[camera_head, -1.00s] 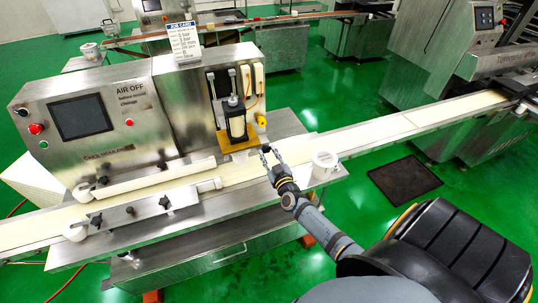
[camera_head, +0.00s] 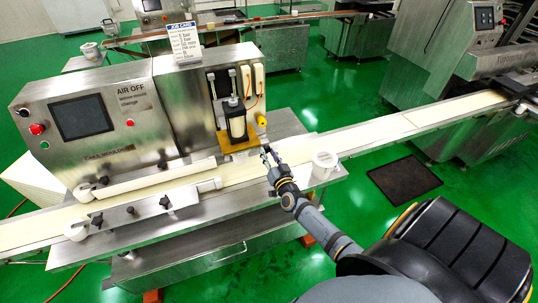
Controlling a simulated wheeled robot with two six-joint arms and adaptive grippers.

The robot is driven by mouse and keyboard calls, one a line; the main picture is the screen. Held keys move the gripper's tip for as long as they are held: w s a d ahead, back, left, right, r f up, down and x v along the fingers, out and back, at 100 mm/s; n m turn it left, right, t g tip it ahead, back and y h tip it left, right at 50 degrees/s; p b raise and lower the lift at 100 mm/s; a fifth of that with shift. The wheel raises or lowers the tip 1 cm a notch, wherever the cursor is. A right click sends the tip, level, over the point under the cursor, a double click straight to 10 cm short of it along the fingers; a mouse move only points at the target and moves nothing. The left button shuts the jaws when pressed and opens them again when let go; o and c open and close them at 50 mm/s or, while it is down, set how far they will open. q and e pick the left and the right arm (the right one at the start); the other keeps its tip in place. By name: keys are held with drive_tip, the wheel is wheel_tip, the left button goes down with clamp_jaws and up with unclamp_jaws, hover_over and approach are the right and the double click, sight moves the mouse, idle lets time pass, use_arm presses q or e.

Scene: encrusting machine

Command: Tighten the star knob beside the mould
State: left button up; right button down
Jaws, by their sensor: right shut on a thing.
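The mould unit (camera_head: 236,122) stands upright at the right end of the machine, with a yellow-brown plate (camera_head: 240,141) at its foot. My right gripper (camera_head: 267,152) is just right of this plate, low over the belt's edge. Its fingers are close together, shut on the star knob beside the mould. The knob is small and mostly hidden by the fingers, so its turn and seating cannot be told. My left gripper is not in view.
A white tub (camera_head: 324,163) stands close right of my gripper on the steel ledge. The cream conveyor belt (camera_head: 370,133) runs to the upper right. Black knobs (camera_head: 164,201) sit on the front guide rail. A yellow knob (camera_head: 261,121) is above my gripper.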

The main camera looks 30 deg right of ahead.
drive_tip(key=m, duration=0.6)
drive_tip(key=shift+b, duration=0.35)
drive_tip(key=m+b, duration=0.1)
drive_tip(key=m, duration=0.5)
drive_tip(key=shift+m, duration=0.3)
drive_tip(key=c, duration=1)
unclamp_jaws()
drive_tip(key=shift+o, duration=0.2)
drive_tip(key=v, duration=1.2)
